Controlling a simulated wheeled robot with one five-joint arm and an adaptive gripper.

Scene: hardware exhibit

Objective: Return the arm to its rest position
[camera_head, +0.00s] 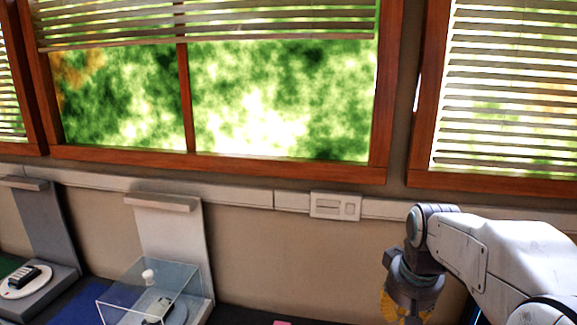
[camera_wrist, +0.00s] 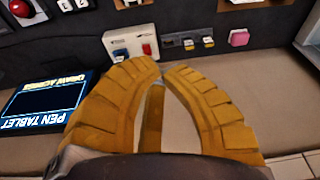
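My arm (camera_head: 485,245) reaches in from the lower right of the head view, its wrist bent so that my gripper (camera_head: 407,312) points down. The fingertips are cut off by the bottom edge there. In the wrist view my gripper (camera_wrist: 163,68) shows yellow ribbed fingers that curve in, with their tips close together and nothing seen between them. It is clear of the exhibits in view.
A clear display case (camera_head: 150,295) and a grey stand (camera_head: 45,240) are at lower left. A wall with a socket (camera_head: 335,206) and windows is behind. The wrist view shows a pen tablet (camera_wrist: 45,105), a red-and-white device (camera_wrist: 132,42) and a pink block (camera_wrist: 239,37).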

